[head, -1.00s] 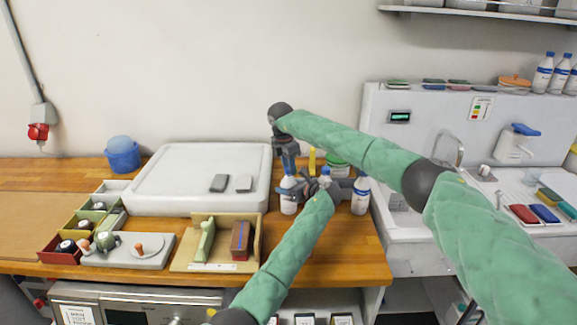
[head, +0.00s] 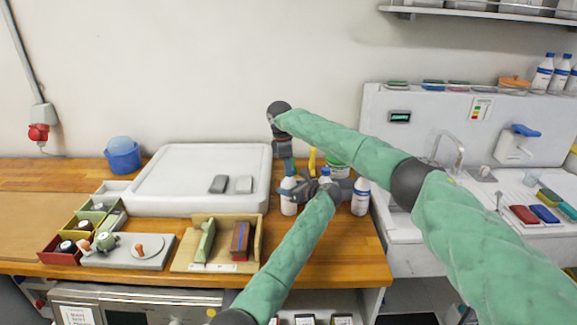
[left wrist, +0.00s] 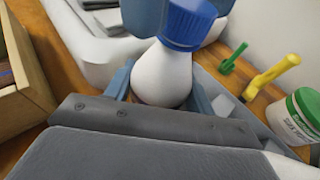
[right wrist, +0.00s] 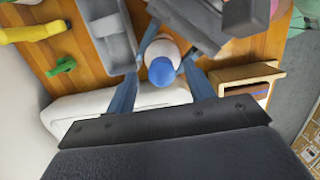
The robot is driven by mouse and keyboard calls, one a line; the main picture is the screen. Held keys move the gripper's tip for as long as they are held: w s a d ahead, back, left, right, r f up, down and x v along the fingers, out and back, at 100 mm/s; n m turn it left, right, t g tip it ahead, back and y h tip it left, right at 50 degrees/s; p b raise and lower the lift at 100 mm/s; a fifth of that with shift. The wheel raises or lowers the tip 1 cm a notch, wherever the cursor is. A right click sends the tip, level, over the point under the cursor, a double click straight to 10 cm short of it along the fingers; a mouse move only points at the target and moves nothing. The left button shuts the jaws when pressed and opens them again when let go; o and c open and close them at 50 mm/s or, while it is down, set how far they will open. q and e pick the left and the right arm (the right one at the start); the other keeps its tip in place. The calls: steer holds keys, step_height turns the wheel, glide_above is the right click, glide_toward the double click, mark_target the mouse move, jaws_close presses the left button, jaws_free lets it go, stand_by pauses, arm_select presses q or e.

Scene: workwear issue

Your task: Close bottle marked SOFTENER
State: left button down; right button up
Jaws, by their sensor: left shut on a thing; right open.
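A white bottle with a blue cap (head: 288,203) stands to the right of the white tray. My left gripper (head: 297,187) reaches it from the right and is shut on its body; in the left wrist view the bottle (left wrist: 163,75) is between the fingers. Its blue cap (left wrist: 190,22) sits at the top of the neck; I cannot tell how tightly. My right gripper (head: 289,166) points down over this bottle and is open, its fingers on either side of the cap (right wrist: 161,72) in the right wrist view. The bottle's label is not readable, so SOFTENER cannot be confirmed.
A tub with a green lid (left wrist: 303,117), a yellow tool (left wrist: 275,72) and a green tool (left wrist: 234,57) are close behind. The white tray (head: 165,170) is left.

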step_height(320, 180, up, 12)
steer(key=a, duration=0.1)
steer(key=shift+a, duration=0.35)
arm_select(q)
steer(key=shift+c, duration=2.3)
jaws_free()
arm_select(e)
steer(key=shift+f, duration=0.1)
arm_select(q)
steer(key=b+v, duration=0.3)
steer(key=v, duration=0.4)
steer(key=shift+s+d, duration=0.2)
steer(key=shift+s, duration=0.05)
arm_select(e)
steer(key=shift+f, duration=1.4)
